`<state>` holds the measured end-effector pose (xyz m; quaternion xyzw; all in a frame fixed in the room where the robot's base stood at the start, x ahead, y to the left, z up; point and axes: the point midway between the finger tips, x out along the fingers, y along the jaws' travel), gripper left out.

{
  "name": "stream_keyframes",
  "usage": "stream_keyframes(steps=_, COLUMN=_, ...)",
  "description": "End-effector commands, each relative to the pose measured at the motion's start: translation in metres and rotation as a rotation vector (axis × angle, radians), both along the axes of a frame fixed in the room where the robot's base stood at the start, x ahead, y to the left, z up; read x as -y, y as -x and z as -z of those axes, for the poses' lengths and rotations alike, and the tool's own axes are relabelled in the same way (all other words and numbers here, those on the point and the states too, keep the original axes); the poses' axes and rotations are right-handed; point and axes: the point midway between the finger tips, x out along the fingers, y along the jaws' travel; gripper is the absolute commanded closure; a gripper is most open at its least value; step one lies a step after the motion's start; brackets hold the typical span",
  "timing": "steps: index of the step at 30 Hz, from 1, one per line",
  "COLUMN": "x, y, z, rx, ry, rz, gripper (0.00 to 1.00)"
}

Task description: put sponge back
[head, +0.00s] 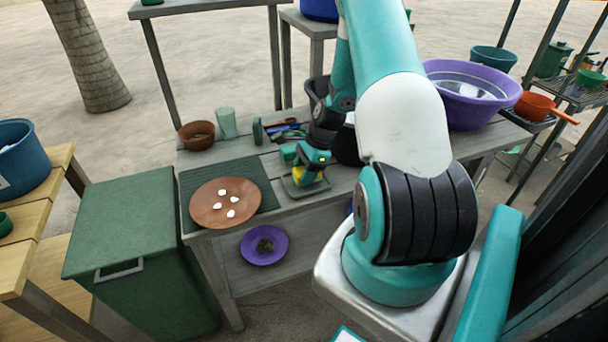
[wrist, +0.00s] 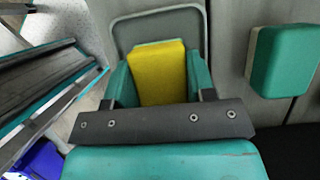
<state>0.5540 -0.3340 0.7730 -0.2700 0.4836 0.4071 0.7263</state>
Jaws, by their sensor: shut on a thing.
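A yellow sponge (head: 299,175) is between the teal fingers of my gripper (head: 304,164), low over a small grey tray (head: 297,193) on the worktable. In the wrist view my gripper (wrist: 159,78) is shut on the sponge (wrist: 158,72), with a finger on each side. The rim of the tray (wrist: 150,14) shows behind and around the sponge there. I cannot tell whether the sponge touches the tray floor.
A green block (wrist: 283,62) is beside the tray in the wrist view. A brown plate (head: 210,212) with several white pieces lies on a green mat (head: 262,178) left of the tray. A brown bowl (head: 196,134), a pale green cup (head: 227,123) and utensils (head: 288,133) stand behind.

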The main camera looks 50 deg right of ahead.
Motion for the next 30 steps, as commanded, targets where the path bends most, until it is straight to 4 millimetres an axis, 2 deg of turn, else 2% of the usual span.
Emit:
stream_keyframes(steps=3, x=0.000, y=0.000, z=0.012, rx=0.001, ry=0.000, rz=0.000, gripper=0.72)
stream_keyframes(steps=14, x=0.000, y=0.000, z=0.016, rx=0.001, ry=0.000, rz=0.000, gripper=0.72)
stream_keyframes(steps=15, x=0.000, y=0.000, z=0.016, rx=0.001, ry=0.000, rz=0.000, gripper=0.43)
stream_keyframes(steps=16, x=0.000, y=0.000, z=0.015, rx=0.001, ry=0.000, rz=0.000, gripper=0.39)
stream_keyframes(steps=24, x=0.000, y=0.000, z=0.014, rx=0.001, ry=0.000, rz=0.000, gripper=0.39)
stream_keyframes(steps=30, x=0.008, y=0.003, z=-0.006, rx=0.005, ry=0.004, rz=0.003, gripper=0.39)
